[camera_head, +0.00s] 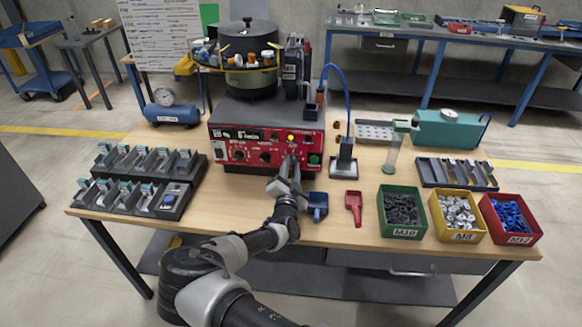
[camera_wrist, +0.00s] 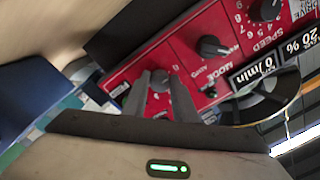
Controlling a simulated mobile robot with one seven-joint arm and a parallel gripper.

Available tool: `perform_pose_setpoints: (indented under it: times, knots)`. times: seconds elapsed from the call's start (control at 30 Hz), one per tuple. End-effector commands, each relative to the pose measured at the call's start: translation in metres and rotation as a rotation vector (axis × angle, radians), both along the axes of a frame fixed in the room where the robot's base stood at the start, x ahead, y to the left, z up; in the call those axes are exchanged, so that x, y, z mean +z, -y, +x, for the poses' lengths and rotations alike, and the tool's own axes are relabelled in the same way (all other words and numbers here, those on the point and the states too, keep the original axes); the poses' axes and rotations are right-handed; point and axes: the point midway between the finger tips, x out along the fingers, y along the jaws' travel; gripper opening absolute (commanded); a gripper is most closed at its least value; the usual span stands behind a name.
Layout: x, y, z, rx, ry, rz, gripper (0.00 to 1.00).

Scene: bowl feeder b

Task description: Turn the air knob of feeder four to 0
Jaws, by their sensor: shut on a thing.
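The feeder (camera_head: 220,150) is a dark box with a red front panel, standing in the middle of the wooden table. My gripper (camera_head: 290,163) is at the right part of this panel. In the wrist view my gripper (camera_wrist: 160,88) has its two fingers on either side of a small grey knob (camera_wrist: 160,80) and is shut on it. The knob's label and pointer are hidden by the fingers. Beside it are a black MODE knob (camera_wrist: 212,47) and a larger SPEED knob (camera_wrist: 265,10). A small display (camera_wrist: 255,72) reads "0 l/min".
A dark bowl (camera_head: 250,40) tops the feeder. A blue scoop (camera_head: 318,205) and a red scoop (camera_head: 353,205) lie right of my gripper. Green, yellow and red bins (camera_head: 402,232) stand at the front right. A rack of metal holders (camera_head: 140,180) is at the left.

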Motion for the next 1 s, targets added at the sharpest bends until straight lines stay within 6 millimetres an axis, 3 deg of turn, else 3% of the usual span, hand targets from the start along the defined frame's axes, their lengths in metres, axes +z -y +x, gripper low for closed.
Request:
perform_pose_setpoints:
  times: [0.37, 0.4, 0.5, 0.83, 1.0]
  knots:
    - [0.0, 0.001, 0.0, -0.001, -0.001, -0.007, 0.03]
    - [0.0, 0.001, 0.0, -0.001, -0.001, -0.006, 0.3]
    - [0.0, 0.001, 0.0, -0.001, -0.001, -0.006, 0.44]
    - [0.0, 0.0, -0.003, 0.0, 0.0, -0.005, 0.44]
    - [-0.001, -0.001, -0.024, 0.001, -0.002, -0.004, 0.44]
